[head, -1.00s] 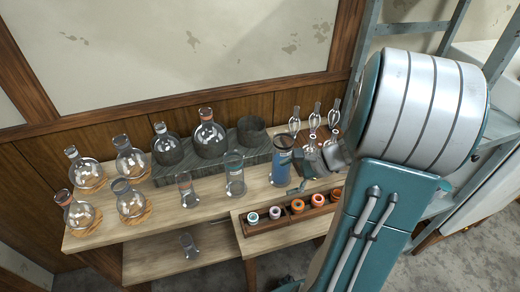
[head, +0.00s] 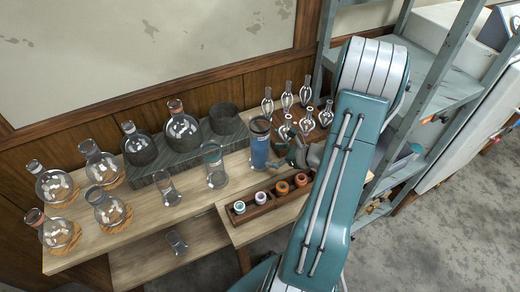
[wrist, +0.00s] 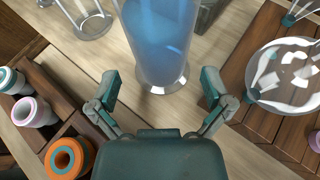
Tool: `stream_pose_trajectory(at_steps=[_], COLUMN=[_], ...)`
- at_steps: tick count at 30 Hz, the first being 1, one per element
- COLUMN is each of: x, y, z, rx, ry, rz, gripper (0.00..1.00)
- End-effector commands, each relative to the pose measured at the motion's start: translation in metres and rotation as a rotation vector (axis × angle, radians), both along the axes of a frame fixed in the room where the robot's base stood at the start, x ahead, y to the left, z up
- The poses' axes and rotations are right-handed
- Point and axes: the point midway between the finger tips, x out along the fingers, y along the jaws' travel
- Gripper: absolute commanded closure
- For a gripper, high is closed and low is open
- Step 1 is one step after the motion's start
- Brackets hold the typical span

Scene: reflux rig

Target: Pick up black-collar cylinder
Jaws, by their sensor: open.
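A tall glass cylinder with blue liquid (head: 260,147) stands upright on the bench; its rim looks dark in the head view. In the wrist view the blue cylinder (wrist: 158,45) is just ahead of my gripper (wrist: 161,90), its foot centred between the spread fingers. My gripper is open and empty, and I see no finger touching the glass. In the head view my gripper (head: 288,158) is beside the cylinder, partly hidden by my arm. A clear cylinder (head: 214,167) and a shorter one (head: 168,190) stand to its left. Their collar colours are unclear.
A wooden rack (head: 250,213) with coloured rings is in front; it shows at lower left in the wrist view (wrist: 75,125). Glass bulbs (head: 307,123) stand close on the right. A grey stepped block (head: 190,160) with flasks is behind. A shelf unit (head: 440,80) is at right.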

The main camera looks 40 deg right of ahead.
Motion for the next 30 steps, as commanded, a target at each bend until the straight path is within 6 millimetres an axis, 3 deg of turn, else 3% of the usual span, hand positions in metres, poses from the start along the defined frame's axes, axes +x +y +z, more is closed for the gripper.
stream_pose_trajectory(at_steps=[9,17,22,23,30], x=[0.04,0.042,0.042,0.042,0.042], y=[0.017,0.017,0.017,0.017,0.017], z=[-0.011,-0.012,-0.012,-0.012,-0.012], rx=[0.001,0.0,0.0,0.0,0.0], ry=[0.001,0.0,0.0,0.0,0.0], rz=[0.003,0.001,0.001,0.001,0.001], gripper=[0.0,0.0,0.71,0.78,0.78])
